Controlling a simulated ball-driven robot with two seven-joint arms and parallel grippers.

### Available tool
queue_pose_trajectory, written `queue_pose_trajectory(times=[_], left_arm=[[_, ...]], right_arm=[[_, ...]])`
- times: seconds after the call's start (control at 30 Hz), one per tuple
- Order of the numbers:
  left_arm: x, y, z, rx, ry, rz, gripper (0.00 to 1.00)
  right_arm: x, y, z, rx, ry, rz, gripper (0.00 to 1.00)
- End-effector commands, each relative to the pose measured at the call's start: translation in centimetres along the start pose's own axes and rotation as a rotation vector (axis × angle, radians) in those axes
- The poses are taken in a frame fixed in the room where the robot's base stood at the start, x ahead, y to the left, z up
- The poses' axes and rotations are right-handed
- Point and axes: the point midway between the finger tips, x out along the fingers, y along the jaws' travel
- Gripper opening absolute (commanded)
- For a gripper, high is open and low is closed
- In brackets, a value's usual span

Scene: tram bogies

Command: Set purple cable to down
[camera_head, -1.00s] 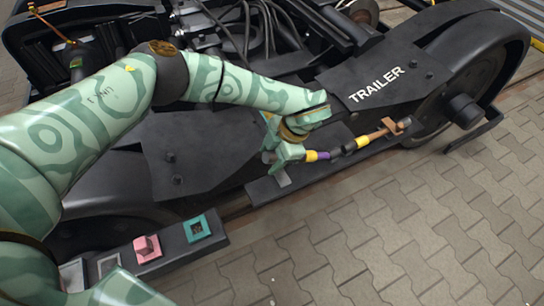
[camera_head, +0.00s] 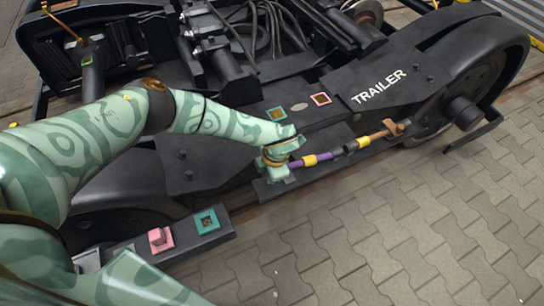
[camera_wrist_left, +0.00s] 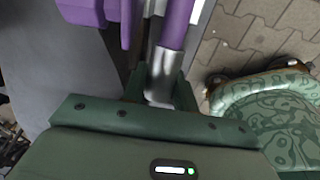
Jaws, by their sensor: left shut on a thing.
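The purple cable (camera_head: 298,163) runs along the dark side ledge of the trailer bogie, with yellow bands, a dark section and a brown end piece (camera_head: 378,134) at its right. My left gripper (camera_head: 277,170) is shut at the cable's left end, beside the ledge. In the left wrist view the fingers (camera_wrist_left: 160,88) close on a grey metal end (camera_wrist_left: 162,72) below a purple length (camera_wrist_left: 179,24). Another purple piece (camera_wrist_left: 82,12) shows at the top left there; I cannot tell how it joins the cable. My right gripper is not in view.
A dark block at lower left carries a pink piece (camera_head: 159,240) and a teal square (camera_head: 207,221). A large wheel (camera_head: 463,95) stands at right. Paving (camera_head: 400,230) in front is clear.

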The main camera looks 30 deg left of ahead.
Motion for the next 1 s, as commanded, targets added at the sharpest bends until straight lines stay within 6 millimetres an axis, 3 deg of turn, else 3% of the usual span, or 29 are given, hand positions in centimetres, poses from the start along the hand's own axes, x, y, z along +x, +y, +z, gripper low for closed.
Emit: queue_pose_trajectory(times=[0.2, 0.57, 0.6, 0.67, 1.0], left_arm=[[3.9, -0.7, -0.3, -0.035, -0.162, 0.004, 0.00], [4.6, -0.9, -0.1, -0.038, -0.196, 0.005, 0.00], [4.6, -0.9, -0.1, -0.037, -0.196, 0.005, 0.31], [4.5, -0.9, -0.1, -0.037, -0.196, 0.005, 0.48], [4.2, -0.9, -0.2, -0.037, -0.195, 0.005, 0.50]], right_arm=[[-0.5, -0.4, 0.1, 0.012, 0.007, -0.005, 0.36], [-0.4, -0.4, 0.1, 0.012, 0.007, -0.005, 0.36], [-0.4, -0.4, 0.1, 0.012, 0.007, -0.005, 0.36], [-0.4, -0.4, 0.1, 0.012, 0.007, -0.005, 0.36], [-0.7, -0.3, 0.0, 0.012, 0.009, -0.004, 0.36]])
